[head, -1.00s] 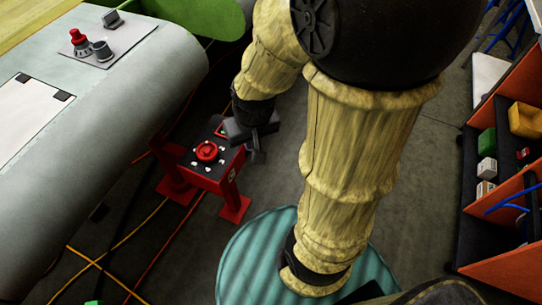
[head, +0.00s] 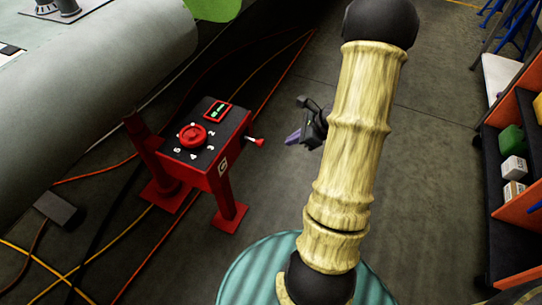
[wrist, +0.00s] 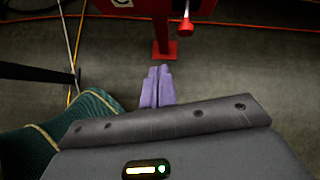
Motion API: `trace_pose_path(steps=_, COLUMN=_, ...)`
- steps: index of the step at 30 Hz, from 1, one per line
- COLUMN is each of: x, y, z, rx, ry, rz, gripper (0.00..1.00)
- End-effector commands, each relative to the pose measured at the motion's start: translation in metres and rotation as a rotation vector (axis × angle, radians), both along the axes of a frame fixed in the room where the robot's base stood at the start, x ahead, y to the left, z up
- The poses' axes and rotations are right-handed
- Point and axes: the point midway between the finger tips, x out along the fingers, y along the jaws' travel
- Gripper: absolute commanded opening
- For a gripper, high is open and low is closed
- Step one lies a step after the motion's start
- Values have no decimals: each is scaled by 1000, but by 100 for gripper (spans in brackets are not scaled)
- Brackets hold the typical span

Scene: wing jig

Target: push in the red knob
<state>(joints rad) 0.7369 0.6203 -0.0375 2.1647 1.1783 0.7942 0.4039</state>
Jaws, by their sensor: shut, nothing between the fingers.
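A red box on red legs (head: 210,176) stands on the floor left of my arm. A small red knob (head: 258,142) sticks out on a short rod from its right side. In the wrist view the red knob (wrist: 186,28) hangs at the top, right of my fingers. A larger round red dial (head: 192,136) with white numbers around it is on the box's black top. My gripper (head: 291,138) is shut and empty, right of the small knob with a gap between. Its purple fingers show in the wrist view (wrist: 157,72), pointing toward the box.
A large grey wing-like body (head: 110,85) lies left of the box. Orange and yellow cables (head: 100,172) cross the floor. An orange shelf (head: 515,150) with small boxes stands at the right. The floor between box and shelf is mostly clear.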

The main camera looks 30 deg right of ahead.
Motion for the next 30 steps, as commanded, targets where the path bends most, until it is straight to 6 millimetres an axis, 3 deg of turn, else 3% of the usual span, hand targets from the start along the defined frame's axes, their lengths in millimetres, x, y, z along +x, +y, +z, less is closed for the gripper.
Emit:
trace_pose_path(steps=1, x=2, y=-15, z=-25, rx=40, ry=-1, rz=-85, gripper=0)
trace_pose_path(steps=3, x=5, y=-30, z=-35, rx=79, ry=-8, rz=-167, gripper=0)
trace_pose_path(steps=8, x=8, y=-42, z=-39, rx=116, ry=-16, rz=-243, gripper=0)
trace_pose_path(steps=20, x=10, y=-39, z=-42, rx=115, ry=-15, rz=-238, gripper=0)
trace_pose_path(steps=30, x=37, y=-17, z=-78, rx=116, ry=-13, rz=-234, gripper=0)
